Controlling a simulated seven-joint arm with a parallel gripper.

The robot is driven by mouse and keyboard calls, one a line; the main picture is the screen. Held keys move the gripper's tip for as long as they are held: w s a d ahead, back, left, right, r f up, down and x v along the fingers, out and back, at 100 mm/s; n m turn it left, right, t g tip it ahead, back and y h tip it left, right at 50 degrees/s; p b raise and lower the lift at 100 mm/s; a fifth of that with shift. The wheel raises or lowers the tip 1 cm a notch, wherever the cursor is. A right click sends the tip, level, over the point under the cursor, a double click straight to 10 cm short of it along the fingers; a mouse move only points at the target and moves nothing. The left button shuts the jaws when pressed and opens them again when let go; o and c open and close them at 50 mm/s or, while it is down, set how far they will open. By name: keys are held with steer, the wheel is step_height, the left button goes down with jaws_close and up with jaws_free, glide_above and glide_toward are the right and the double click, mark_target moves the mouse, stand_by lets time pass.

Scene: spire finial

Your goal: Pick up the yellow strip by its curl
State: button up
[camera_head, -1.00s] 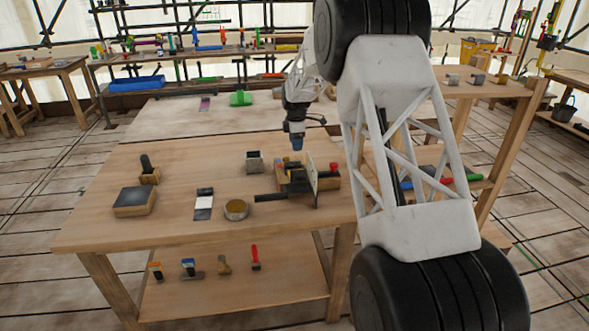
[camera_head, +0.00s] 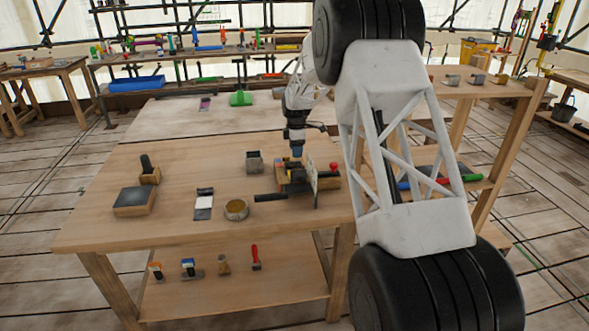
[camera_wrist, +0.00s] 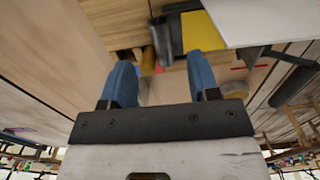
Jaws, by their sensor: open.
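A flat yellow piece, which looks like the yellow strip (camera_wrist: 201,33), shows in the wrist view beside a dark grey block, partly covered by a pale panel. Its curl cannot be made out. In the head view it is too small to tell apart on the wooden fixture (camera_head: 326,181). My gripper (camera_head: 297,153) points down just above that fixture. In the wrist view its two blue fingers (camera_wrist: 160,68) stand apart with nothing held between them. The yellow piece lies beyond the fingertips, nearer the right finger.
An upright pale plate (camera_head: 312,176) stands on the fixture near my gripper, with a red knob (camera_head: 333,167) to its right. A grey open box (camera_head: 254,161), a round tin (camera_head: 236,209) and a dark pad block (camera_head: 135,201) stand to the left.

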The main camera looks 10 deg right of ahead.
mark_target(296, 161)
steer(key=shift+s+f, duration=0.1)
steer(key=shift+f, duration=2.35)
jaws_close()
steer(key=shift+r, duration=0.15)
steer(key=shift+r, duration=0.8)
steer(key=shift+s+r, duration=0.2)
steer(key=shift+r, duration=0.7)
steer(key=s, duration=0.5)
steer(key=s+r, duration=0.1)
steer(key=s, duration=0.9)
steer(key=shift+s+r, duration=0.15)
steer(key=shift+s, duration=0.15)
